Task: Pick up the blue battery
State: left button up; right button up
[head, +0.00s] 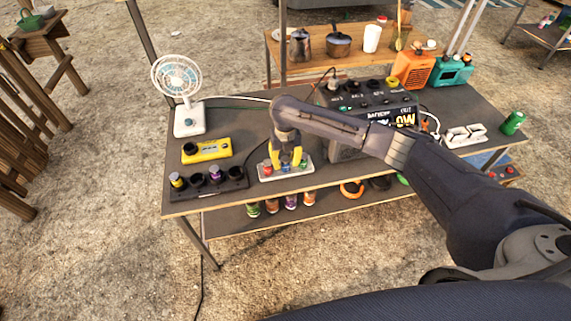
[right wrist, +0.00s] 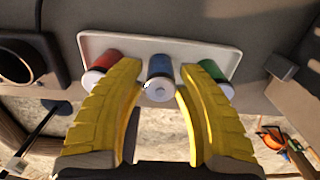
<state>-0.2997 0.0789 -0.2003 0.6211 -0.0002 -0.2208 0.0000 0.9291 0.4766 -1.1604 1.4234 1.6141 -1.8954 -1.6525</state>
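The blue battery (right wrist: 160,68) stands in the white tray (right wrist: 208,50), between a red battery (right wrist: 104,62) on the left and a green battery (right wrist: 212,70) on the right. In the head view the white tray (head: 265,178) lies near the table's front edge, with the blue battery (head: 285,169) partly hidden by my fingers. My right gripper (head: 286,160) points down over it with yellow fingers. In the right wrist view the fingers (right wrist: 160,75) are apart, one on each side of the blue battery, with narrow gaps to it. My left gripper is not in view.
A black holder (head: 208,188) with round sockets and a yellow device (head: 206,150) stand left of the tray. A white fan (head: 189,118) is behind them. A large power box (head: 345,98) stands close behind my right arm. A green can (head: 513,122) is at the right end.

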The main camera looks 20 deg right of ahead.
jog(key=shift+f, duration=0.85)
grip_shut()
